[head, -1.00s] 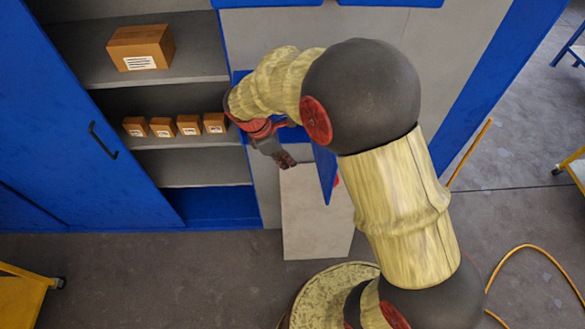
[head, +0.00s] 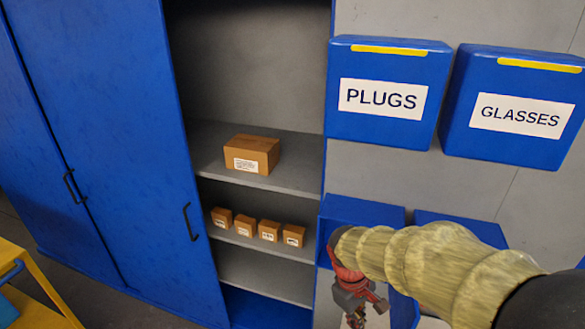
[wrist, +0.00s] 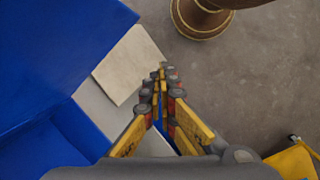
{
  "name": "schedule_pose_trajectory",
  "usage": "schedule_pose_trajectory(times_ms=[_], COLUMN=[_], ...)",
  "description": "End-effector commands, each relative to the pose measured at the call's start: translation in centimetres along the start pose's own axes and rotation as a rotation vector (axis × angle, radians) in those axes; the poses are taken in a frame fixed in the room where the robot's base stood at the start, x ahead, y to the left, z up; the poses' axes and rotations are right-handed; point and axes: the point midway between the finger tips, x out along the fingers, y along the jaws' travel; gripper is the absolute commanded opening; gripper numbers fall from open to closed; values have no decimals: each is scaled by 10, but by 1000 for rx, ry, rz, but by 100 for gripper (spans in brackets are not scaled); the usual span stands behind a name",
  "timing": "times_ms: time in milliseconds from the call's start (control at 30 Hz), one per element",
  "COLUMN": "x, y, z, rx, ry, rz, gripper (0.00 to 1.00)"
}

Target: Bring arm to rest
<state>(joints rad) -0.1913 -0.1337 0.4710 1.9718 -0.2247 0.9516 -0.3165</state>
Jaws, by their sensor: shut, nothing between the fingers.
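My arm (head: 430,262) reaches in from the lower right of the head view, in front of the wall and the blue bins. My gripper (head: 356,318) hangs at its end, pointing down, near the right side of the open cabinet. In the wrist view my gripper (wrist: 163,72) is shut, its fingers together with nothing between them. Below it are the grey floor and a pale flat panel (wrist: 128,65).
An open blue cabinet holds a large carton (head: 252,154) and several small boxes (head: 268,230) on shelves. Blue bins labelled PLUGS (head: 385,130) and GLASSES (head: 515,145) hang on the wall. A yellow-framed cart (head: 40,285) stands at lower left. Open floor shows in the wrist view.

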Motion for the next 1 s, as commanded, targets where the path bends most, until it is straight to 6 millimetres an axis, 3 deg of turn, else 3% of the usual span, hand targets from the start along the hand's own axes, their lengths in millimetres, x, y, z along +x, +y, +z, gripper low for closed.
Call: schedule_pose_trajectory(times_ms=[433,700,1000], x=[25,52,61], y=[-48,-65,-62], z=[66,96,106], rx=[526,639,678], ry=[318,511,606], rz=[-65,-48,-8], gripper=[0,0,0])
